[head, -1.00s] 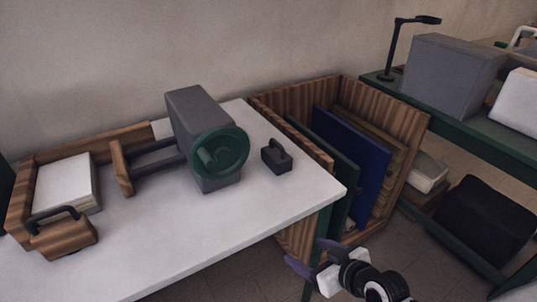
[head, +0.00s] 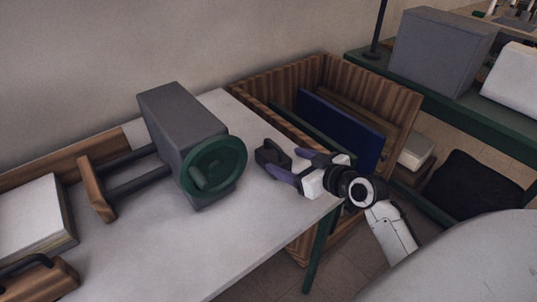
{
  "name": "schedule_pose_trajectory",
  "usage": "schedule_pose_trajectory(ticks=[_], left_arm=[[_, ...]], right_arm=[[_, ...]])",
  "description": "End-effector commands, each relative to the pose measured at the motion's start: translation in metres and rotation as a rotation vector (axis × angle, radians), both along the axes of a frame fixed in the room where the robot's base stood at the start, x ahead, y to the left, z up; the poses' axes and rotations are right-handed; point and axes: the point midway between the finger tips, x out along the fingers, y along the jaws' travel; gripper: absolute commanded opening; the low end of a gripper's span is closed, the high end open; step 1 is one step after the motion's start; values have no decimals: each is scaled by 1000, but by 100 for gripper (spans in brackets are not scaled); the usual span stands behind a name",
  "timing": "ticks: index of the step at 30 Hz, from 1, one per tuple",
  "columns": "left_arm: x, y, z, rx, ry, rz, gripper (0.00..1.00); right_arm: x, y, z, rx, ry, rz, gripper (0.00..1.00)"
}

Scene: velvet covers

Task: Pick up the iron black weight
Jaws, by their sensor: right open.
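The iron black weight (head: 269,153) is a small dark block with a handle on top. It stands on the white table near its right end, to the right of the green wheel. My right gripper (head: 283,164) comes in from the right, over the table's right edge. Its purple-tipped fingers are open and reach to the weight, one at its near side and one toward its far right side. I cannot tell whether they touch it. The weight's right part is close behind the fingers. My left gripper is not in view.
A grey press block with a green wheel (head: 215,168) stands left of the weight on the white table (head: 240,245). A wooden bin (head: 395,95) with upright blue and green panels stands behind and right of the table. A green bench (head: 475,107) with grey and white boxes is at the right.

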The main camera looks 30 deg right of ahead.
Motion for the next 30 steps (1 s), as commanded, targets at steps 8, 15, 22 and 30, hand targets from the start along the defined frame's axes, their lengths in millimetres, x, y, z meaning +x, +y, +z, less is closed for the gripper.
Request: schedule_pose_trajectory(ticks=[8,15,22,30], left_arm=[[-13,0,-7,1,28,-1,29],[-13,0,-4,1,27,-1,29],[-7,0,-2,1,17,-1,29],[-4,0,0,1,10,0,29]], right_arm=[[26,3,-10,1,0,1,69],[57,6,-24,4,-1,-1,69],[70,7,-31,0,1,0,69],[69,7,-31,0,1,0,50]])
